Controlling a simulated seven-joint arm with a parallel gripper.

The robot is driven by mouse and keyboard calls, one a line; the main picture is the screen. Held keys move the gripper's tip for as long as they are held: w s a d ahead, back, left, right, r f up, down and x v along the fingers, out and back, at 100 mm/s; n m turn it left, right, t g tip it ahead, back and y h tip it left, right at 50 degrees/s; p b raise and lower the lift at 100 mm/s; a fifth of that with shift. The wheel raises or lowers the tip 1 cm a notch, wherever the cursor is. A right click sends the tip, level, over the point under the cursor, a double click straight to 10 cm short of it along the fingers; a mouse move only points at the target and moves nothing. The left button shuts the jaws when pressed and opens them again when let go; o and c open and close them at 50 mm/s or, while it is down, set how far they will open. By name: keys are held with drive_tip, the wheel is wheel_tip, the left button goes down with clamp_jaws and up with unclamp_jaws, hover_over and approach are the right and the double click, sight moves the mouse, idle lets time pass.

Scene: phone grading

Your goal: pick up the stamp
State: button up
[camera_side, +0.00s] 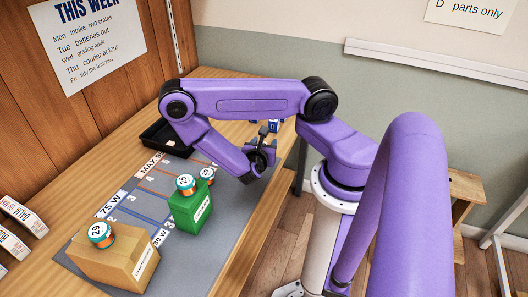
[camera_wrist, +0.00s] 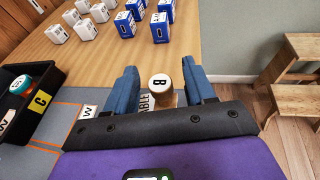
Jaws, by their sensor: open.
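The stamp (camera_wrist: 160,92) appears to be the short tan piece with a rounded top and a black B on a white face. The fingers are open and hold nothing. A white label ending in "ABLE" shows beside its base, partly hidden. In the side view my gripper (camera_side: 264,144) is low over the table's far right part, and I cannot make out the stamp there.
A black tray (camera_wrist: 57,78) holds a teal-and-orange round piece. Several blue boxes (camera_wrist: 125,24) and white cubes (camera_wrist: 57,34) stand beyond the gripper. A green block (camera_side: 187,214) and a cardboard box (camera_side: 105,262) carry round pieces on the grey mat (camera_side: 150,207). The table edge is close on the right.

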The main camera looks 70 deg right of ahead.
drive_tip(key=shift+c, duration=0.3)
clamp_jaws()
